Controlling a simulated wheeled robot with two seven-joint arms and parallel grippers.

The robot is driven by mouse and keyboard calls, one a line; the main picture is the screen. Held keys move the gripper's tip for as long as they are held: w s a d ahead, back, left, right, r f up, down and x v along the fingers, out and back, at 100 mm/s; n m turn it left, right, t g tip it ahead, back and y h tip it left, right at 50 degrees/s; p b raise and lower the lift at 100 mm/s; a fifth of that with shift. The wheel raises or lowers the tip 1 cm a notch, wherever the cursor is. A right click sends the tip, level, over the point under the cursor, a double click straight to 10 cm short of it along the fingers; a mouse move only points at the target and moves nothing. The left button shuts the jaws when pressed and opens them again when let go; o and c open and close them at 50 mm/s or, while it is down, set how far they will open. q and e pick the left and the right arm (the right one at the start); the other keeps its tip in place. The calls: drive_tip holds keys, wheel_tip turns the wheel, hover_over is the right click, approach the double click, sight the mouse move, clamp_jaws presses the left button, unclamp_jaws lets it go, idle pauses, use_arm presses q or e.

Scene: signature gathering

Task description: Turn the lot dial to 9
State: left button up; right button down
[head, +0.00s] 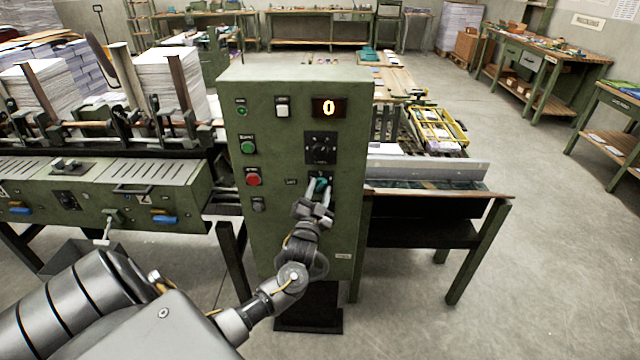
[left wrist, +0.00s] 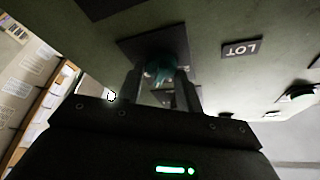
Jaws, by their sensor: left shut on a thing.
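The green control cabinet (head: 296,130) stands in the middle of the head view. The lot dial (head: 321,184) is a teal knob on a dark plate low on its front, and it also shows in the left wrist view (left wrist: 160,70) near the LOT label (left wrist: 241,48). My left gripper (head: 318,190) is shut on the lot dial, one finger on each side. The fingers partly hide the knob and its scale, so I cannot read its setting. The lit display (head: 329,107) above shows 0. My right gripper is not in view.
A black dial (head: 320,148) sits just above the lot dial. Green (head: 248,147) and red (head: 253,179) buttons line the panel's left side. A machine with paper stacks (head: 165,85) adjoins on the left, and a conveyor table (head: 440,200) on the right.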

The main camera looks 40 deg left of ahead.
use_arm(q)
drive_tip(key=m+p, duration=0.1)
drive_tip(key=m+h+p, duration=0.1)
drive_tip(key=m, duration=0.1)
drive_tip(key=m+h+p, duration=0.1)
drive_tip(key=m, duration=0.1)
drive_tip(key=shift+r+p, duration=0.3)
drive_tip(key=shift+p, duration=0.1)
drive_tip(key=shift+f+m+h+p, duration=0.1)
drive_tip(key=shift+m+h+p, duration=0.55)
drive_tip(key=shift+m, duration=0.45)
drive_tip(key=o, duration=1)
drive_tip(key=shift+f, duration=0.1)
drive_tip(key=shift+r+b+v, duration=0.2)
drive_tip(key=shift+b+v, duration=1.3)
drive_tip(key=shift+v, duration=3.8)
